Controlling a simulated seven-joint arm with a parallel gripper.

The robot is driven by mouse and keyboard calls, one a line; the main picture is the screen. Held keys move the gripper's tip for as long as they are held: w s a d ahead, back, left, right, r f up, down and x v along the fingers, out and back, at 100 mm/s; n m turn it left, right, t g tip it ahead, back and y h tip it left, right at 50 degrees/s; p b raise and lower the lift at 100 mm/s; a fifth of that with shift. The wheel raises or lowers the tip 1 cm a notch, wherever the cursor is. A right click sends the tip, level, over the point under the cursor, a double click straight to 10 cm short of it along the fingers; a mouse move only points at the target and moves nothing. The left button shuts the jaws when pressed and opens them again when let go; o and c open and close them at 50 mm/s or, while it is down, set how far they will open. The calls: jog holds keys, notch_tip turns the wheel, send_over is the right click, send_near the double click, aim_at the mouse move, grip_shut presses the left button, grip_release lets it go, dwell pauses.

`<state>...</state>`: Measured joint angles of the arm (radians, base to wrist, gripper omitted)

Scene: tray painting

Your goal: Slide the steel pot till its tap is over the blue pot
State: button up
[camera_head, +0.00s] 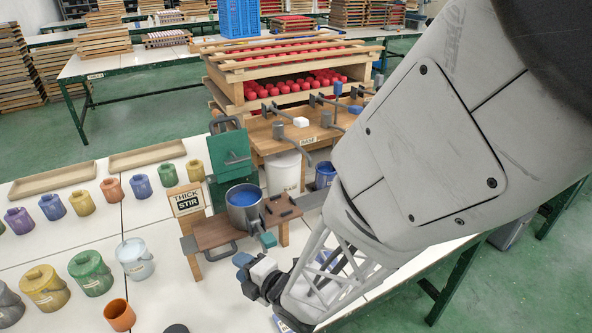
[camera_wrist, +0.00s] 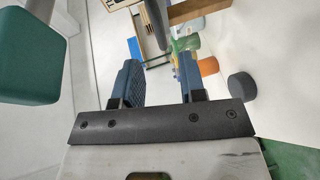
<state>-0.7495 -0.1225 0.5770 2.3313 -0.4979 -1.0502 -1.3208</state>
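The steel pot (camera_head: 245,208) holds blue paint and stands on a raised brown wooden stand (camera_head: 215,232). A teal block (camera_head: 268,239), apparently its tap handle, shows at the pot's front right. A large teal block also fills the upper left of the wrist view (camera_wrist: 30,60). A blue pot (camera_head: 325,173) stands behind and to the right of the stand, partly hidden by my arm; other blue pots (camera_head: 141,187) stand at left. My gripper (camera_head: 246,274) is in front of and below the teal block, apart from it. In the wrist view its fingers (camera_wrist: 160,66) are apart and empty.
A "THICK STIR" sign (camera_head: 188,200) and a green panel (camera_head: 230,155) stand beside the steel pot. A white bucket (camera_head: 283,173) is behind it. Several coloured pots and an orange cup (camera_head: 119,315) stand at left. A wooden rack with clamps (camera_head: 300,138) is behind.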

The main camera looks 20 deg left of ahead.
aim_at(225, 256)
jog(key=shift+a, duration=0.1)
jog(key=shift+x, duration=3.8)
grip_shut()
